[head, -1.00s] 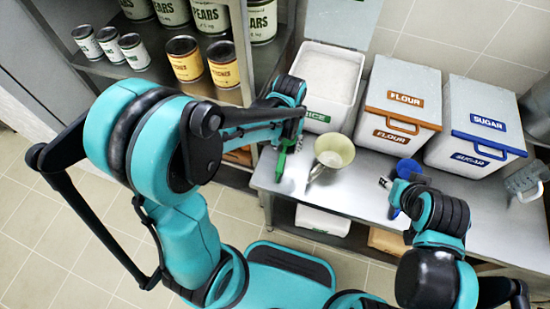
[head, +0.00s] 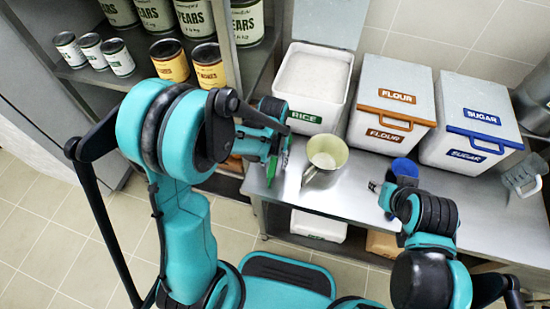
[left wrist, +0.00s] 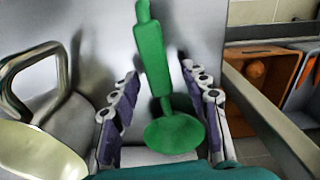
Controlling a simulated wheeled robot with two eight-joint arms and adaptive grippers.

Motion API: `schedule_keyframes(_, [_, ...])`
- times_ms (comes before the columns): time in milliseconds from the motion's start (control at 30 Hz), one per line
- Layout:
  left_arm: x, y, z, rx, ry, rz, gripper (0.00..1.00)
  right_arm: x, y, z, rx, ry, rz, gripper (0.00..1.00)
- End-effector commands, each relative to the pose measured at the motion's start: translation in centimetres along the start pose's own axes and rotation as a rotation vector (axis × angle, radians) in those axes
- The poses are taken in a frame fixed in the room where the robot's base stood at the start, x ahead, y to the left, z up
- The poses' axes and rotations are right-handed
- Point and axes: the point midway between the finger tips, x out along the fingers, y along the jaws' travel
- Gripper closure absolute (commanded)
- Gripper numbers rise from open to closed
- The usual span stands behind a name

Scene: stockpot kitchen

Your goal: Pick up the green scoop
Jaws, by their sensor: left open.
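The green scoop (head: 272,170) lies on the steel counter near its left end, partly hidden by my left gripper in the head view. In the left wrist view the scoop (left wrist: 152,58) is between the two fingers, its handle pointing up the picture and its round bowl nearer my palm. My left gripper (left wrist: 158,76) is open, with a finger on each side of the scoop and gaps visible beside the handle. My right gripper (head: 378,187) is over the counter further right; its finger opening is unclear.
A cream bowl-like vessel with a metal handle (head: 327,152) stands close right of the scoop. Bins of rice (head: 303,117), flour (head: 388,135) and sugar (head: 465,155) line the back. A blue object (head: 404,167) is by my right gripper. A can shelf (head: 85,72) stands left.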

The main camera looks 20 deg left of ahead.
Motion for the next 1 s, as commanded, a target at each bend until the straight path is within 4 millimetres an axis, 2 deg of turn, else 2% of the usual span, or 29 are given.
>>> schedule_keyframes(33, [-0.1,0.0,0.0,0.0,0.0,0.0,0.6,0.0,0.0,0.0,0.0,0.0,0.0,0.6])
schedule_keyframes(100, [-0.1,0.0,0.0,0.0,0.0,0.0,0.78,0.0,0.0,0.0,0.0,0.0,0.0,0.6])
schedule_keyframes(200, [-0.1,0.0,0.0,0.0,0.0,0.0,1.0,0.0,0.0,0.0,0.0,0.0,0.0,0.6])
schedule_keyframes(633, [-0.6,0.0,0.0,0.0,0.0,0.0,1.0,-0.3,0.0,-0.2,0.0,0.0,0.0,0.6])
schedule_keyframes(767, [-2.0,0.0,0.0,0.0,0.0,0.0,1.0,-0.9,0.0,-0.7,0.0,0.0,0.0,0.6])
schedule_keyframes(900, [-4.6,0.0,0.0,0.0,0.0,0.0,1.0,-2.1,0.0,-1.5,0.0,0.0,0.0,0.6])
schedule_keyframes(1000, [-5.8,1.6,1.5,0.006,0.0,0.001,1.0,-2.7,0.0,-1.9,0.0,0.0,0.0,0.6])
